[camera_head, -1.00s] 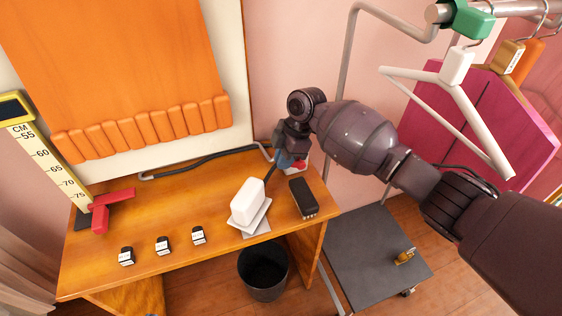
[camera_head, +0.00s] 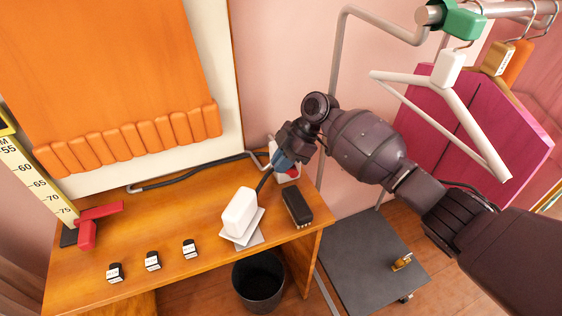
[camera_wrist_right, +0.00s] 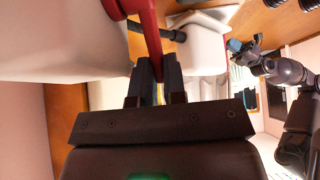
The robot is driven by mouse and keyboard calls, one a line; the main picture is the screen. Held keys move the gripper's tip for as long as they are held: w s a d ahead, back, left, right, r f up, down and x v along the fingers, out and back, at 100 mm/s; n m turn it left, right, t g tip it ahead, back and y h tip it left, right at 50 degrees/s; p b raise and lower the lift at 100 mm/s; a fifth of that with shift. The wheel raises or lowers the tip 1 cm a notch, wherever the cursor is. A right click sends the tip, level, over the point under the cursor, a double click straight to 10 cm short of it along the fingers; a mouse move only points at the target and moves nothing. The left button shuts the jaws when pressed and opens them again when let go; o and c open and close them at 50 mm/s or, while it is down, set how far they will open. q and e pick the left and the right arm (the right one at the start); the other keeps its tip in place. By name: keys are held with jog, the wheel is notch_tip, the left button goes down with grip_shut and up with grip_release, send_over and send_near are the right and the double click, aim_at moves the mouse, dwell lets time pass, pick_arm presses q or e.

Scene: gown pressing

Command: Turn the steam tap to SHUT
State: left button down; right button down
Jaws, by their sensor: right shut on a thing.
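The steam tap (camera_head: 293,171) is a red lever on a white body at the back right of the wooden table, partly hidden behind my right gripper. My right gripper (camera_head: 283,161) comes down over it from the right. In the right wrist view, the red lever (camera_wrist_right: 148,35) runs down between the fingers, and my right gripper (camera_wrist_right: 152,85) is shut on it. Any SHUT marking is hidden or too small to read. In the wrist view a dark arm with a bluish tip (camera_wrist_right: 237,45) shows at the right; its jaw state is unclear. My left gripper is outside the head view.
A white iron-like block (camera_head: 239,211) and a black box (camera_head: 297,207) stand near the tap. Several small black-and-white blocks line the table (camera_head: 75,265). A dark bin (camera_head: 258,280) stands below; a rail with hangers is at the upper right.

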jog(key=c, duration=1.3)
grip_release()
jog(key=shift+s+a, duration=0.1)
jog(key=shift+o, duration=0.6)
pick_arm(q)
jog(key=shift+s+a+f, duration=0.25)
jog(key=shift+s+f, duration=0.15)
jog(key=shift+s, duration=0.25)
pick_arm(e)
jog(key=shift+r, duration=0.1)
